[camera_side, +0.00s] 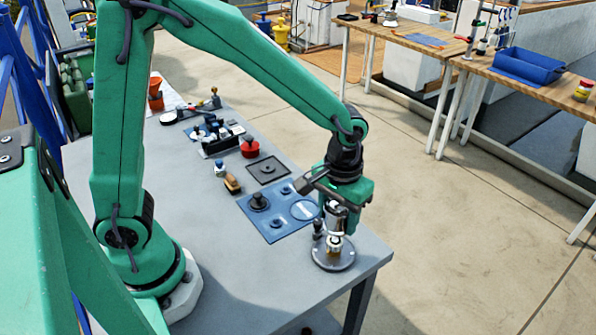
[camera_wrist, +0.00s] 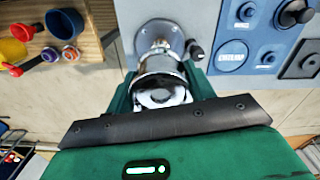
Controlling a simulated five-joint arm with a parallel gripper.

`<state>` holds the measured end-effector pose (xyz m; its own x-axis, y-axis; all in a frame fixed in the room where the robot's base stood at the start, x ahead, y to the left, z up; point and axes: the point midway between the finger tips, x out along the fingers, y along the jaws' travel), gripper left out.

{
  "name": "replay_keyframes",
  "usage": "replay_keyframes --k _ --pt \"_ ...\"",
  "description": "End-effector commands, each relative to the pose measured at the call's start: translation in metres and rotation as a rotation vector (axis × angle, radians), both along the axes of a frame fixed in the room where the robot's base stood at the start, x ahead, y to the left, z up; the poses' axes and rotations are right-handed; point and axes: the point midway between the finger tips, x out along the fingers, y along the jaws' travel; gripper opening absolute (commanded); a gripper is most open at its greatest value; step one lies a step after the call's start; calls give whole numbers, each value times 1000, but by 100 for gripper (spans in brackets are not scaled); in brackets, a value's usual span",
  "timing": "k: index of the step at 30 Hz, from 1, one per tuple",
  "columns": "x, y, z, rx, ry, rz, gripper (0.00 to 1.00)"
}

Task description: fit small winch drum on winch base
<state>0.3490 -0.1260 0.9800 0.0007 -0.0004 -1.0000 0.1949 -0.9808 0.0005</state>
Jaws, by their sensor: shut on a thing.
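The small winch drum (camera_side: 337,219) is a silver cylinder held upright in my gripper (camera_side: 336,208). In the wrist view the drum (camera_wrist: 162,84) shows its bright metal rim and hollow top. The winch base (camera_side: 333,261) is a round grey flange with a brass-coloured middle, near the table's right corner. In the wrist view the base flange (camera_wrist: 157,32) shows just beyond the drum. The drum is over the base, close above its middle. I cannot tell whether they touch. My gripper is shut on the drum; its fingertips are partly hidden.
A small dark knobbed part (camera_side: 318,228) stands close beside the base. A blue mat (camera_side: 283,232) with black parts lies to the left, with a black tray (camera_side: 268,170) and a red pot (camera_side: 250,148) behind. The grey table (camera_side: 220,265) is clear in front.

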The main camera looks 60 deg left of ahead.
Motion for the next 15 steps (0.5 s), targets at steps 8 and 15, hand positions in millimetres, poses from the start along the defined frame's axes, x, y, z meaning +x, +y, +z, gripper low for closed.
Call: replay_keyframes --k 8,15 --pt "0 0 -11 1 1 0 24" --pt "0 0 -23 1 1 0 24"
